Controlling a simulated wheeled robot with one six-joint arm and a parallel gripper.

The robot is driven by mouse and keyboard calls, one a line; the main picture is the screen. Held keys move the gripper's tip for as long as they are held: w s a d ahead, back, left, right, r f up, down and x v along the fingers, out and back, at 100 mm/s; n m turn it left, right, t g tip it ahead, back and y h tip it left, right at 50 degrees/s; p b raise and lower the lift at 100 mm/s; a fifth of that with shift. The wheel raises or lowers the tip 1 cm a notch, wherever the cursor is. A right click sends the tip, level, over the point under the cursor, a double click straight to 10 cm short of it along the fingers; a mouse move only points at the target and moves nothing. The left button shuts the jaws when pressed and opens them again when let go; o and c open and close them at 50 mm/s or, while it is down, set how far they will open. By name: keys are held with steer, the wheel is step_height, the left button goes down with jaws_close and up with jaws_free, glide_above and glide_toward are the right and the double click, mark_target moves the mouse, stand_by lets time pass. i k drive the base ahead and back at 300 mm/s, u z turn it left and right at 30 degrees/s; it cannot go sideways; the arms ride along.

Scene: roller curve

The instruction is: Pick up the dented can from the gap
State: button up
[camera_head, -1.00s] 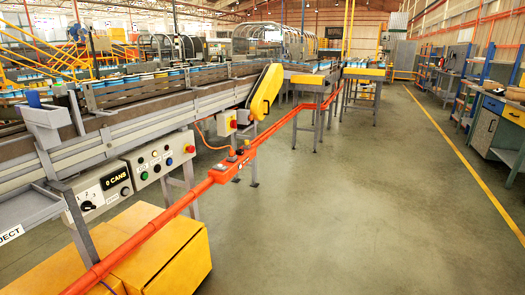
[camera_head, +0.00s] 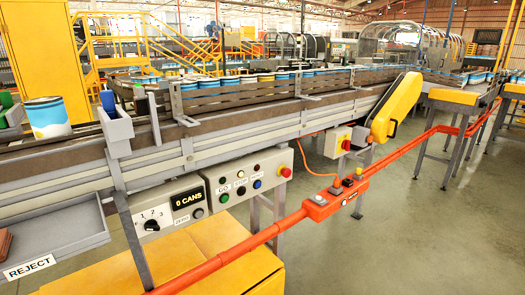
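A row of cans (camera_head: 240,84) with blue and cream sides stands on the conveyor behind the side rail. One larger-looking can (camera_head: 47,117), blue and white with a yellow patch, stands apart at the left on the conveyor, near a grey bracket. I cannot tell from here which can is dented. No gap holding a can can be made out clearly. My gripper is not in view.
An orange guard rail (camera_head: 235,254) runs along the conveyor's front. Yellow boxes (camera_head: 215,262) sit under it. A control panel (camera_head: 250,180), a counter reading 0 CANS (camera_head: 181,203) and a reject tray (camera_head: 50,243) face me. Open floor lies at the right.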

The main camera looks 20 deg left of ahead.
mark_target(48, 117)
steer(key=u, duration=0.85)
steer(key=i, duration=0.95)
steer(key=u, duration=1)
